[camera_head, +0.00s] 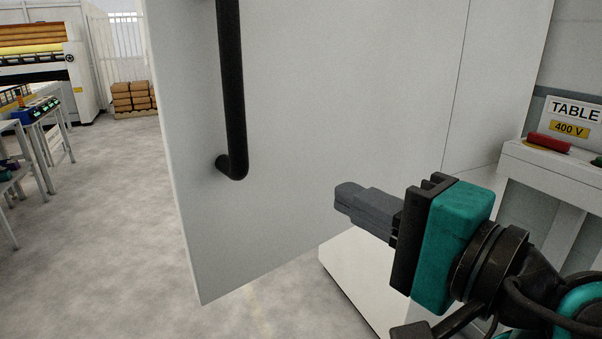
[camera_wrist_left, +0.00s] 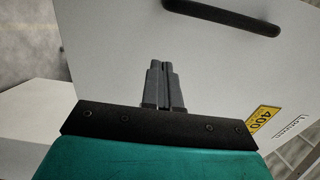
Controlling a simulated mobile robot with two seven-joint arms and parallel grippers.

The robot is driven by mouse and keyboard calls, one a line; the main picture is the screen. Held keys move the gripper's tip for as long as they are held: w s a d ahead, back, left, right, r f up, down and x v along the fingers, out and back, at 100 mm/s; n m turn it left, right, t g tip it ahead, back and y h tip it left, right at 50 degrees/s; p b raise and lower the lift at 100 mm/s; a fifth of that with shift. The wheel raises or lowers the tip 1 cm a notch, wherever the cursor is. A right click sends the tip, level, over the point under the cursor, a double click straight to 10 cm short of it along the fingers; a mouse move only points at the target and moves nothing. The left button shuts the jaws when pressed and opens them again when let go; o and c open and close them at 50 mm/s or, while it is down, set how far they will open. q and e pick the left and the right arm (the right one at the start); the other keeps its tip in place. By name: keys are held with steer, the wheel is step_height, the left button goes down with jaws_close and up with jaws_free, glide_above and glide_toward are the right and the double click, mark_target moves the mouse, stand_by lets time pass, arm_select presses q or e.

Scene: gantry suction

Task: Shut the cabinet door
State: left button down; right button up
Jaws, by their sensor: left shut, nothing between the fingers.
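The white cabinet door (camera_head: 330,110) stands open and fills the middle of the head view. Its long black handle (camera_head: 232,90) is near the door's left edge. In the left wrist view the door (camera_wrist_left: 200,60) and the handle (camera_wrist_left: 222,14) show beyond the fingers. My left gripper (camera_head: 350,200) has a teal body and grey fingers. It is shut and empty, with its fingertips close to the lower part of the door. I cannot tell whether they touch it. My right gripper is not in view.
At right is a white ledge with a red item (camera_head: 548,143) below a 400 V sign (camera_head: 569,129). Grey floor (camera_head: 110,220) at left is clear, with benches (camera_head: 40,130) beyond.

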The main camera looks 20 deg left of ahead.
mark_target(263, 155)
arm_select(q)
steer(key=b+x, duration=0.1)
steer(key=x, duration=1.2)
steer(key=shift+w+a+f, duration=0.1)
steer(key=shift+w, duration=0.05)
